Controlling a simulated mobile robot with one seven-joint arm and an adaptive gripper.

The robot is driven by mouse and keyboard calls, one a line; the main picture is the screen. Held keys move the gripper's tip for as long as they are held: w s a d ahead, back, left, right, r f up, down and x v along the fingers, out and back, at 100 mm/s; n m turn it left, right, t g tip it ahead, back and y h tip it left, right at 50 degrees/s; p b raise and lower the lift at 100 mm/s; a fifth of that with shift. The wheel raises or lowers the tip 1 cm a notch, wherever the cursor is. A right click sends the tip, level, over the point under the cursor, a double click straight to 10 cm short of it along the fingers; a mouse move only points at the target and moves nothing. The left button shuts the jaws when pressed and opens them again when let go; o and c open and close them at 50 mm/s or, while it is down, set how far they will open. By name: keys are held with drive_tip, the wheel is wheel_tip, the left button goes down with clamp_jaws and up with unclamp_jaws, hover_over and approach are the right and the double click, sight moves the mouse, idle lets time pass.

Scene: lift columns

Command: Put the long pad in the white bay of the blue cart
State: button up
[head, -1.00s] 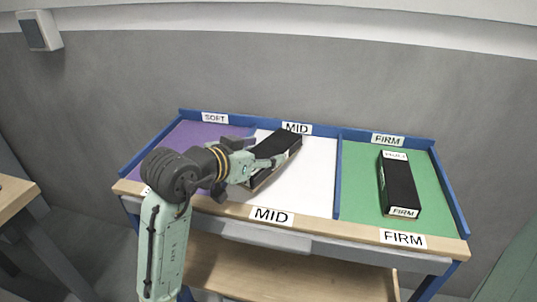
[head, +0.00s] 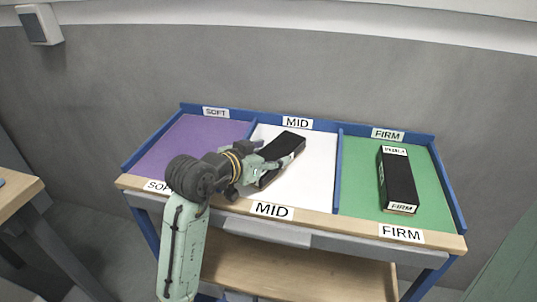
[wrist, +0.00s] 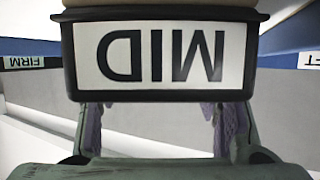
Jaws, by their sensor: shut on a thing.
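The long black pad (head: 289,146) is in my gripper over the white bay (head: 310,187) of the blue cart (head: 338,172), lying at a slant in the head view. In the wrist view its near end (wrist: 160,55) carries a white MID label, seen upside down. My gripper (head: 272,166) is shut on the pad, and its two fingers (wrist: 160,125) show below the pad's end in the wrist view. The pad looks low over the bay floor. I cannot tell if it touches the floor.
The purple SOFT bay (head: 195,145) on the left is empty. The green FIRM bay (head: 430,205) on the right holds another black pad (head: 398,182). Blue dividers and rims bound the bays. A grey wall stands behind, and a wooden table (head: 15,190) is at the far left.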

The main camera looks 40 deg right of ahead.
drive_tip(key=o, duration=1.5)
drive_tip(key=shift+o, duration=0.2)
